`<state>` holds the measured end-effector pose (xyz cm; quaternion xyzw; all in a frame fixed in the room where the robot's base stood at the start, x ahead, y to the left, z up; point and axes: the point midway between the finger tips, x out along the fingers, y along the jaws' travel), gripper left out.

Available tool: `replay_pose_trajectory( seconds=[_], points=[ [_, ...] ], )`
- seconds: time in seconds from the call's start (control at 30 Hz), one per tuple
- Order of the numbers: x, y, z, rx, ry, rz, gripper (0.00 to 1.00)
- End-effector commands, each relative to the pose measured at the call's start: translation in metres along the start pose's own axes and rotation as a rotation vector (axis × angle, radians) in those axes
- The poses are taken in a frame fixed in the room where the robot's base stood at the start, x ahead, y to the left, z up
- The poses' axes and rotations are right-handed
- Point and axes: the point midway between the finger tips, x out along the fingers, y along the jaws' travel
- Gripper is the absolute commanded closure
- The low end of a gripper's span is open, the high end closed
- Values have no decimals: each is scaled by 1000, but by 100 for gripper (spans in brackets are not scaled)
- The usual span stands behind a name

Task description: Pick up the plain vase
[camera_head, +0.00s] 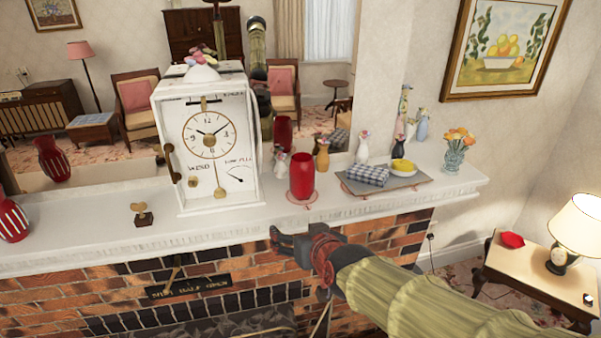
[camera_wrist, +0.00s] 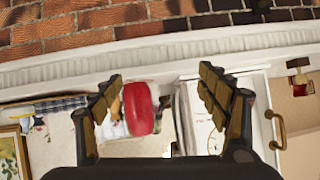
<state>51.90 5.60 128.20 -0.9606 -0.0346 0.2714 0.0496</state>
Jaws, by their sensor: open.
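The plain vase is a solid red, upright vase (camera_head: 302,182) on the white mantel, just right of the white clock. In the wrist view, which is upside down, the red vase (camera_wrist: 140,110) shows between the finger lines, nearer the left finger. My gripper (camera_head: 290,241) is in front of the mantel's front edge, below and in front of the vase. It is open and empty, and its two fingers also show in the wrist view (camera_wrist: 160,82). It is apart from the vase. A red vase with white stripes (camera_head: 13,221) stands at the far left of the mantel.
The white clock (camera_head: 212,140) stands close on the vase's left. A grey tray (camera_head: 350,185) with a checked cloth (camera_head: 368,175) and a yellow-filled bowl (camera_head: 403,169) lies to its right. Small figurines stand behind. A mirror (camera_head: 105,168) backs the mantel (camera_head: 245,221).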

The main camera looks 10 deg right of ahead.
Motion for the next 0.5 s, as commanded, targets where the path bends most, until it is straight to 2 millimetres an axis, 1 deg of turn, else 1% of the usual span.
replay_pose_trajectory(
  seconds=[0.03,0.1,0.23,0.3,0.37,0.5],
  points=[
    [12,-2,-15,6,41,10,25],
    [29,-1,-33,14,118,34,25],
    [52,6,-62,21,261,102,25],
    [60,12,-73,18,332,148,25],
    [64,18,-81,12,390,188,25],
    [67,29,-92,-8,493,270,25]
  ],
)
